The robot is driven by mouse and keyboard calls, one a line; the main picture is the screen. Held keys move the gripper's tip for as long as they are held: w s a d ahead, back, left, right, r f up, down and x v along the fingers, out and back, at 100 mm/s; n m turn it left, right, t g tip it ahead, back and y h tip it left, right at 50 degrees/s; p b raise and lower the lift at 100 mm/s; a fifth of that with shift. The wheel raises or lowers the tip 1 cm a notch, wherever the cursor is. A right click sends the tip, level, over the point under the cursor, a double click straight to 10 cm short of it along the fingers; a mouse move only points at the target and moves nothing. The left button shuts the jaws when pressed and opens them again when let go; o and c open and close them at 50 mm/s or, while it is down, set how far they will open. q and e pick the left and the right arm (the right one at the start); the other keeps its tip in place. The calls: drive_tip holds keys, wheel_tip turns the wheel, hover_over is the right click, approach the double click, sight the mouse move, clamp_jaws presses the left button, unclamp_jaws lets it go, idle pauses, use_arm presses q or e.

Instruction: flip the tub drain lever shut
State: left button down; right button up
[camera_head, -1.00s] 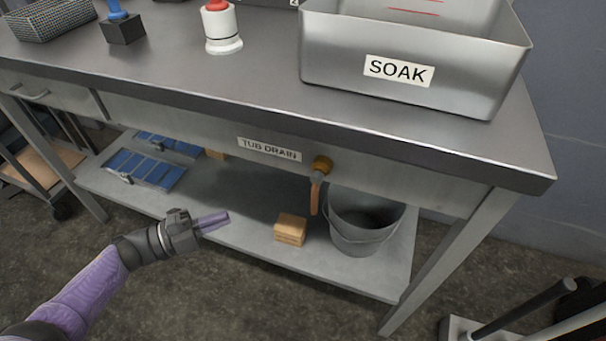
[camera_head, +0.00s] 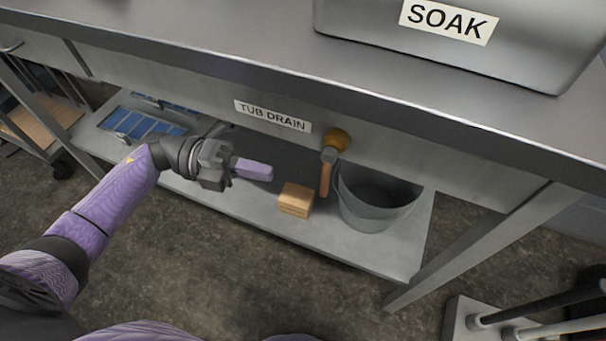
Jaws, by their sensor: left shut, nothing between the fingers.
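The tub drain lever (camera_head: 325,178) has an orange-brown handle that hangs down from a brass valve (camera_head: 337,139) on the bench's front panel. The TUB DRAIN label (camera_head: 272,116) is just left of the valve. My left gripper (camera_head: 268,172) is shut and empty. Its fingers point right toward the lever, and in the picture a gap separates them from the handle. My right gripper is not in view.
A metal bucket (camera_head: 372,206) stands on the lower shelf behind and right of the lever. A small cardboard box (camera_head: 296,199) sits below my fingertips in the picture. The steel SOAK tub (camera_head: 540,50) is on the bench top (camera_head: 260,40). Blue trays (camera_head: 140,124) lie on the shelf at left.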

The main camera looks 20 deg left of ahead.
sight(326, 178)
use_arm(q)
drive_tip(key=w+d, duration=0.1)
drive_tip(key=d, duration=0.6)
drive_tip(key=shift+b, duration=0.45)
drive_tip(key=shift+f, duration=0.1)
